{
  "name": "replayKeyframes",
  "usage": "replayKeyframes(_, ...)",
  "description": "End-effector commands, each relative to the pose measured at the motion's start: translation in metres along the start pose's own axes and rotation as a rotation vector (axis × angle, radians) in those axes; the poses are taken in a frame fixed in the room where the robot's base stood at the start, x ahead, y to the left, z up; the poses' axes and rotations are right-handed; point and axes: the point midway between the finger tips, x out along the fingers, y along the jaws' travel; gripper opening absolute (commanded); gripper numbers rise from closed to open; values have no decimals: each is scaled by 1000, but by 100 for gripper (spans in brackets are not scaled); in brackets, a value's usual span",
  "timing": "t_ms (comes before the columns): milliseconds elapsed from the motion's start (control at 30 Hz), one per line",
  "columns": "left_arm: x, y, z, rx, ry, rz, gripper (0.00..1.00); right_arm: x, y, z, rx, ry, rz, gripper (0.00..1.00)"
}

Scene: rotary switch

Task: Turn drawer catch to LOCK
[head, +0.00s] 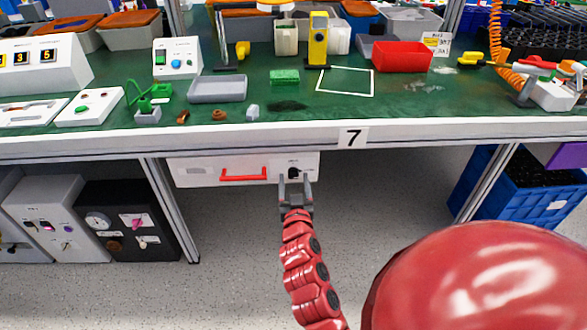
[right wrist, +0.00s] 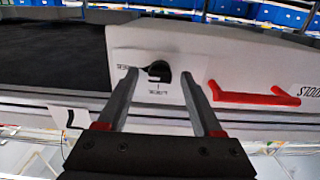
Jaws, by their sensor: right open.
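The drawer (head: 220,172) is white and shut under the bench top. Its red handle (head: 243,175) also shows in the right wrist view (right wrist: 252,97), which is upside down. The catch (head: 294,173) is a small black knob right of the handle. In the right wrist view the knob (right wrist: 159,71) has its narrow end toward the left-hand label, which seems to read FREE; the label below seems to read LOCK. My right gripper (head: 294,181) is open in front of the knob, one finger on each side; I see no contact. My left gripper is out of view.
The green bench top (head: 330,105) overhangs the drawer, with a white front edge marked 7. A metal leg (head: 172,210) stands to the left, by a black box with dials (head: 125,222). A blue crate (head: 500,190) stands at right. The floor below the drawer is free.

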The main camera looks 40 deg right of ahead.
Motion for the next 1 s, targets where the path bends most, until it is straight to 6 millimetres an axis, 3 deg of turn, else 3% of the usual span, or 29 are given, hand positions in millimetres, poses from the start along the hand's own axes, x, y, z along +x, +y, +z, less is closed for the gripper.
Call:
replayKeyframes(400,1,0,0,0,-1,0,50,2,0,1,-1,0,1,68)
replayKeyframes(767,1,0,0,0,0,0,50,2,0,1,-1,0,0,3)
replayKeyframes(1000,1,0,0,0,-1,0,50,2,0,0,-5,0,0,0)
